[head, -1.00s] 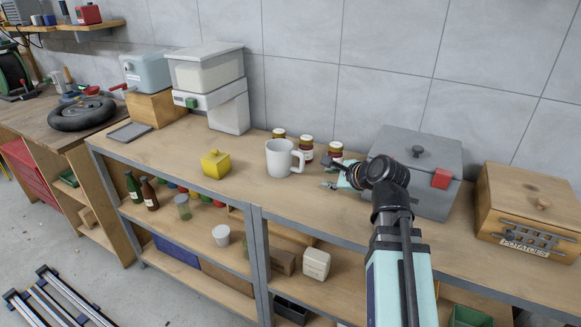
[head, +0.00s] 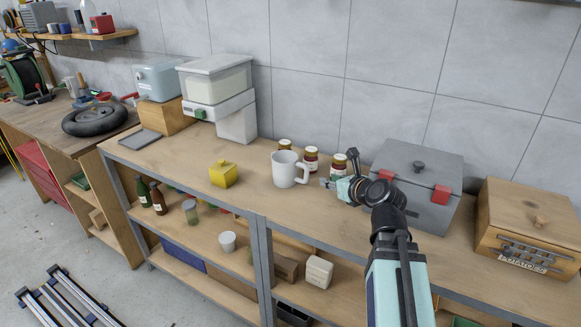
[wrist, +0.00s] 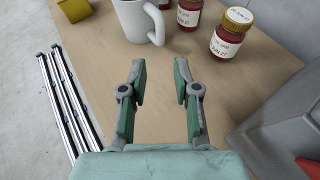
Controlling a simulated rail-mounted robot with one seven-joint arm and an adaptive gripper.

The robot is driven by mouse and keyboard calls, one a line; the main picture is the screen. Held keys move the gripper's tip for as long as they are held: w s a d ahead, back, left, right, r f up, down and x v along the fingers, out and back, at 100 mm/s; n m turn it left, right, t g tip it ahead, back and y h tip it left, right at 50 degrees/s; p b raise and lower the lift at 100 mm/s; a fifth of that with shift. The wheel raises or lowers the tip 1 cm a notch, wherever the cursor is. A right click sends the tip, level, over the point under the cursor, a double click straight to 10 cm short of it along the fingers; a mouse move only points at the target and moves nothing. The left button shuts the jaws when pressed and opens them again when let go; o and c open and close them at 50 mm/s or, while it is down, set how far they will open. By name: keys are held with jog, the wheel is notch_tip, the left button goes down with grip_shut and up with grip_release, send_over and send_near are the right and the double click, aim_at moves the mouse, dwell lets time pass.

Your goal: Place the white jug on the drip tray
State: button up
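The white jug (head: 284,169) stands upright on the wooden bench top, its handle toward my gripper. The wrist view shows its lower part and handle (wrist: 156,20) at the top edge; its rim is cut off there. A flat grey tray (head: 140,138), apparently the drip tray, lies empty at the bench's left end, below the blue-grey dispenser (head: 150,75). My gripper (head: 326,183) is just right of the jug, low over the bench, not touching it. In the wrist view my gripper (wrist: 160,76) is open, with bare bench between the fingers.
Several red jars with labels (head: 311,159) stand behind the jug and gripper. A grey box (head: 420,185) and wooden potato box (head: 525,230) are at right. A white-and-grey machine (head: 235,118) stands near the tray.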

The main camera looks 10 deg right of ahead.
aim_at(308, 173)
jog(key=p+x, duration=1)
jog(key=shift+w+f, duration=0.1)
jog(key=shift+p+x, duration=0.9)
jog(key=shift+x, duration=1.75)
grip_shut()
